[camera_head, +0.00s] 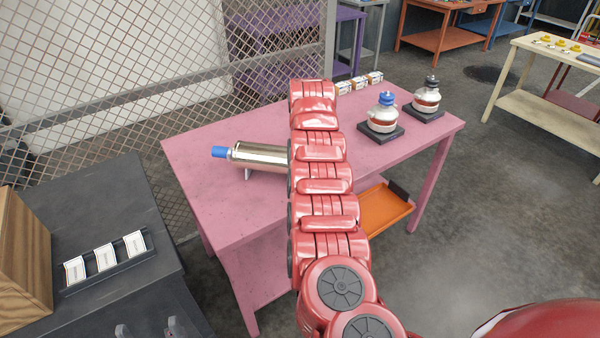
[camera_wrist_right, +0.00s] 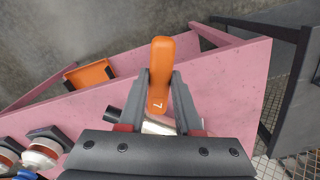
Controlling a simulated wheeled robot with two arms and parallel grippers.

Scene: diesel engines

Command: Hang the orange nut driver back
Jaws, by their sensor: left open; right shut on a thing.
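The orange nut driver (camera_wrist_right: 160,62) shows in the right wrist view as an orange handle with a white 7 on it. My right gripper (camera_wrist_right: 160,85) is shut on this handle, above the pink table. Its far end is hidden from that view. In the head view my own red arm covers the right gripper and the driver. Two grey fingertips of my left gripper (camera_head: 148,328) show at the bottom edge, apart and empty, by the dark table at the left. I cannot make out a hanging place for the driver.
The pink table (camera_head: 225,210) carries a silver cylinder with a blue cap (camera_head: 260,154), two capped vessels (camera_head: 383,115) on black bases and small boxes (camera_head: 358,84). An orange tray (camera_head: 385,208) sits below. The dark table (camera_head: 110,200) holds a card rack (camera_head: 106,262). Mesh fence stands behind.

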